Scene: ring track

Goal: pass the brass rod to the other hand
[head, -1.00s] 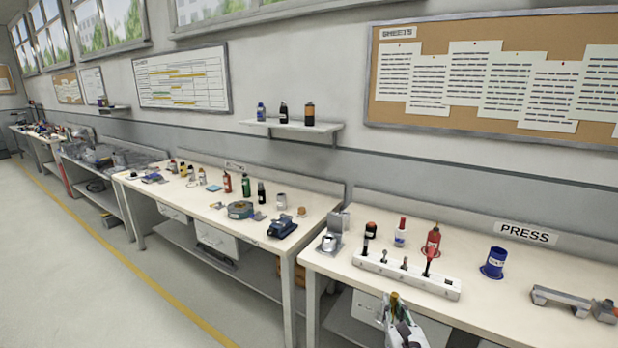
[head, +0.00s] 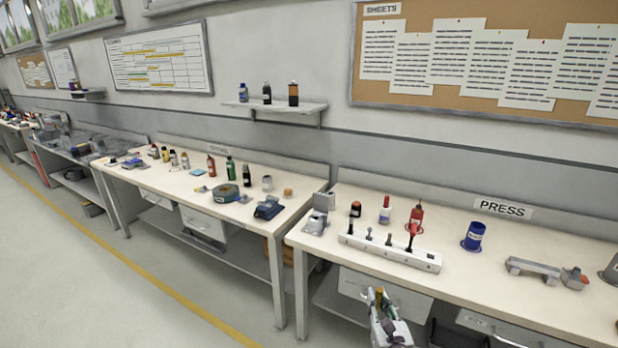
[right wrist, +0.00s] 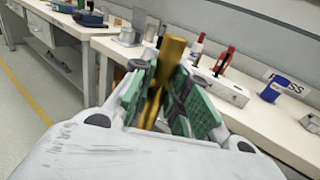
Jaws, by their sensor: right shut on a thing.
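The brass rod (right wrist: 168,60) stands upright between the green-padded fingers of my right gripper (right wrist: 160,100) in the right wrist view. The gripper is shut on it. In the head view my right gripper (head: 376,305) is at the lower middle, in front of the press bench, and the top of the rod shows between its fingers. The lower part of the rod is hidden by the fingers and wrist. My left gripper is not in either view.
The floor (head: 130,285) at lower left is clear.

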